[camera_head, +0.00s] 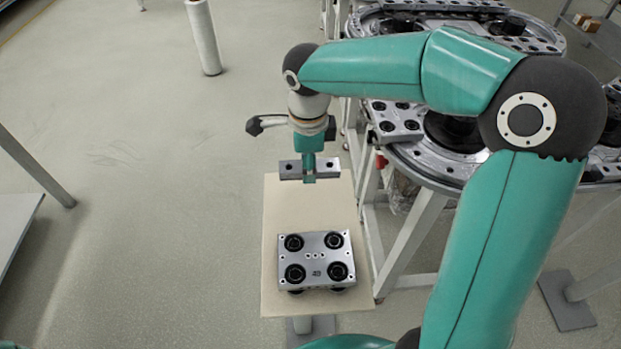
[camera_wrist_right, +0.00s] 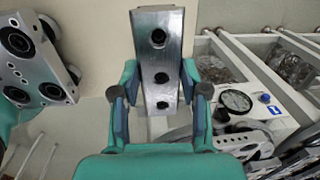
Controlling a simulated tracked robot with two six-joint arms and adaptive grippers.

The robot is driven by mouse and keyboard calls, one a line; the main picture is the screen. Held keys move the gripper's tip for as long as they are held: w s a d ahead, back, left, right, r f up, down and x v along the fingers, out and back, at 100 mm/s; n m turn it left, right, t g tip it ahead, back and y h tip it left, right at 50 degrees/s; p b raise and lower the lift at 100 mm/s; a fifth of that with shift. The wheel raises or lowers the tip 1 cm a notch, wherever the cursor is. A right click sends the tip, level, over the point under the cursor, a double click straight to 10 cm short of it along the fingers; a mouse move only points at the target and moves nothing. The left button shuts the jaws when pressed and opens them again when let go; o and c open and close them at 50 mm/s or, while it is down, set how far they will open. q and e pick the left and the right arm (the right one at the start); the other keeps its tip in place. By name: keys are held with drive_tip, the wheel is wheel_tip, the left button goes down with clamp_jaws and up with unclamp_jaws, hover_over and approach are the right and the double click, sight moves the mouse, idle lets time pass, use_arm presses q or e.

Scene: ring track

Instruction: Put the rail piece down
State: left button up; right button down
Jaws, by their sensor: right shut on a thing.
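The rail piece (camera_head: 330,166) is a short grey metal bar. In the head view it shows over the far end of a pale tabletop (camera_head: 282,212); whether it touches the top I cannot tell. My right gripper (camera_head: 309,175) points down and is shut on the rail piece near its middle. In the right wrist view the rail piece (camera_wrist_right: 158,45) has dark holes along it and lies between the two fingers of the right gripper (camera_wrist_right: 160,88). My left gripper is in neither view.
A silver carriage (camera_head: 315,250) with four black rollers sits on the near part of the tabletop. The ring track (camera_head: 460,165) with its frame stands close on the right. A white post (camera_head: 203,38) stands at the back left. The floor on the left is mostly clear.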

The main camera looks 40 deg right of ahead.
sight(308, 191)
drive_tip(key=shift+f, duration=2.55)
drive_tip(key=shift+f, duration=0.1)
drive_tip(key=c, duration=0.6)
unclamp_jaws()
drive_tip(key=r, duration=1.2)
drive_tip(key=shift+s+a+p, duration=0.3)
drive_tip(key=shift+s, duration=0.1)
